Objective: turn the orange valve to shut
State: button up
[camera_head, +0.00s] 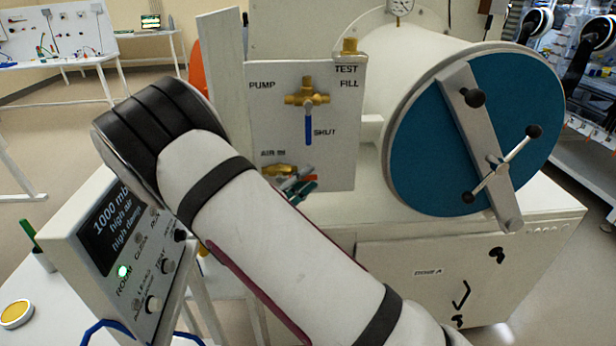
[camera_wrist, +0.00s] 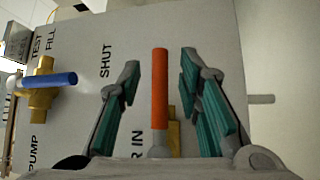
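The orange valve's lever (camera_wrist: 160,88) shows in the wrist view, with part of its brass body (camera_wrist: 174,132) beside its base. The lever lies along the panel, pointing to the panel's right. My gripper (camera_wrist: 160,75) is open, with one teal-padded finger on each side of the lever and gaps between. In the head view my gripper (camera_head: 303,186) is at the lower part of the white valve panel (camera_head: 335,150), beside the brass body (camera_head: 279,169) under AIR IN.
A second brass valve (camera_head: 307,98) with a blue lever (camera_head: 308,128) pointing down to SHUT sits above on the panel. A round blue door (camera_head: 440,135) with a clamp bar is at right. A control box (camera_head: 125,245) with a display stands left of my arm.

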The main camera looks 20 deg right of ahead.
jog(key=shift+w+d+r, duration=0.1)
jog(key=shift+w+d, duration=0.2)
jog(key=shift+d, duration=0.25)
grip_shut()
